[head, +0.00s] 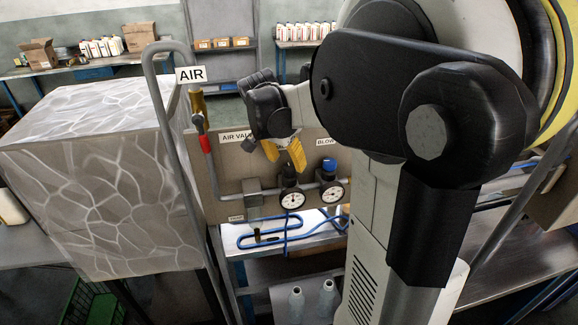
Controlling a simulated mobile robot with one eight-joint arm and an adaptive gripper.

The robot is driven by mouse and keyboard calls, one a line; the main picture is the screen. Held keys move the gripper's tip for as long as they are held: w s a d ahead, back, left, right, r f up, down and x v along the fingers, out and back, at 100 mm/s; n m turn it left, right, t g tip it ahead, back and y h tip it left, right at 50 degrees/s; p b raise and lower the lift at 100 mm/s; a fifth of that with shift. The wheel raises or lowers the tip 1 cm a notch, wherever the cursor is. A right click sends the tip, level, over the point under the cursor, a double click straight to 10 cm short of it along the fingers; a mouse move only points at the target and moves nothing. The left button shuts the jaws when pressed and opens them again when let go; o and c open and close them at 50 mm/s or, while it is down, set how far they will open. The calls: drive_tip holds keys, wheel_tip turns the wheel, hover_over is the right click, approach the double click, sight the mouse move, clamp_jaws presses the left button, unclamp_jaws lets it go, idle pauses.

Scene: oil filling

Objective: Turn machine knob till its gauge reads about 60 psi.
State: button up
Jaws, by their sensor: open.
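Two round white-faced gauges hang on the brown panel (228,185): a left gauge (292,199) and a right gauge (332,192). Their needles are too small to read. A black knob (289,172) sits above the left gauge, and a blue-topped knob (329,166) sits above the right one. My gripper (284,158) has yellow fingers spread apart, open and empty. In the picture it is just above the black knob; I cannot tell whether it touches it. Which knob belongs to the machine is not clear from the labels.
A red-handled valve (206,144) hangs on the pipe under the AIR sign (191,74). Blue hose (262,240) lies on the metal bench below the panel. A large grey patterned box (95,170) stands left. My arm hides the right side.

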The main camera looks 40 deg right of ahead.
drive_tip(key=v, duration=0.9)
drive_tip(key=shift+f, duration=0.1)
drive_tip(key=s+a+f+n+t+y+b, duration=0.1)
drive_tip(key=a+f+n+b, duration=0.4)
drive_tip(key=f, duration=0.5)
drive_tip(key=s+a+f+n+t+y+b, duration=0.1)
drive_tip(key=s+a+f+n+t+b, duration=0.2)
drive_tip(key=a+f+b, duration=0.6)
drive_tip(key=s+a+f+n+t+y+b, duration=0.2)
drive_tip(key=s+a+f+n+b, duration=0.5)
drive_tip(key=a+f, duration=0.3)
drive_tip(key=shift+a+f+b, duration=0.35)
drive_tip(key=shift+a+b, duration=0.2)
drive_tip(key=shift+b, duration=0.25)
drive_tip(key=shift+d, duration=0.1)
